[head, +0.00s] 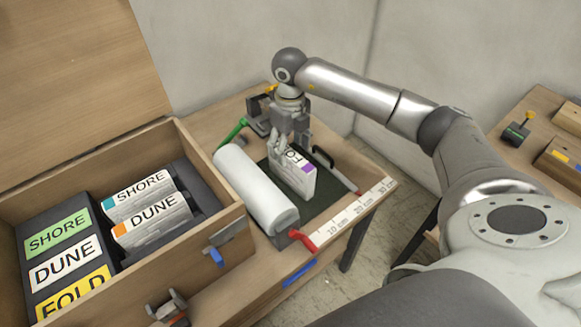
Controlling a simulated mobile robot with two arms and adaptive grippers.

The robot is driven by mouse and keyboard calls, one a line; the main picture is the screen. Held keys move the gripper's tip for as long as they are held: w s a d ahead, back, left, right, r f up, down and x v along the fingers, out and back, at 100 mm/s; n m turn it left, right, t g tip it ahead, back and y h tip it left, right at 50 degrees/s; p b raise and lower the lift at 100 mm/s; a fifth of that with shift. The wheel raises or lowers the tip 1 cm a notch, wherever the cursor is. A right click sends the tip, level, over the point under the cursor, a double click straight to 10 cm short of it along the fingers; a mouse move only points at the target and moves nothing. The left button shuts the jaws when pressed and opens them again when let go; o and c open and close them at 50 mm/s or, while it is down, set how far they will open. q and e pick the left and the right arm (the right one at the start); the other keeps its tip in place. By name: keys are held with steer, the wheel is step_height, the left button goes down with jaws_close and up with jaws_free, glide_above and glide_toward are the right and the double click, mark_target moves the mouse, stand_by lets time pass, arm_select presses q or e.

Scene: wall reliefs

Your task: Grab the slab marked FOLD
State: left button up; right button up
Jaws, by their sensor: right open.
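A pale slab (293,178) stands upright on a dark mat on the small wooden table. Its label begins "FO" beside a purple patch; the rest of the word is hidden by my gripper. My right gripper (284,146) is open and right at the slab's top edge, its fingers pointing down. I cannot tell whether the fingers straddle the slab or touch it. My left gripper is not in view.
A white roll (257,188) lies left of the slab. An open wooden case (227,229) holds slabs marked SHORE (138,195) and DUNE (152,224), beside SHORE, DUNE and FOLD labels. A ruler strip (352,212) edges the table. Another table (533,104) stands far right.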

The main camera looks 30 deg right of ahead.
mark_target(291, 154)
steer(key=shift+d+f, duration=0.1)
steer(key=shift+f, duration=1.8)
jaws_close()
steer(key=shift+r, duration=0.1)
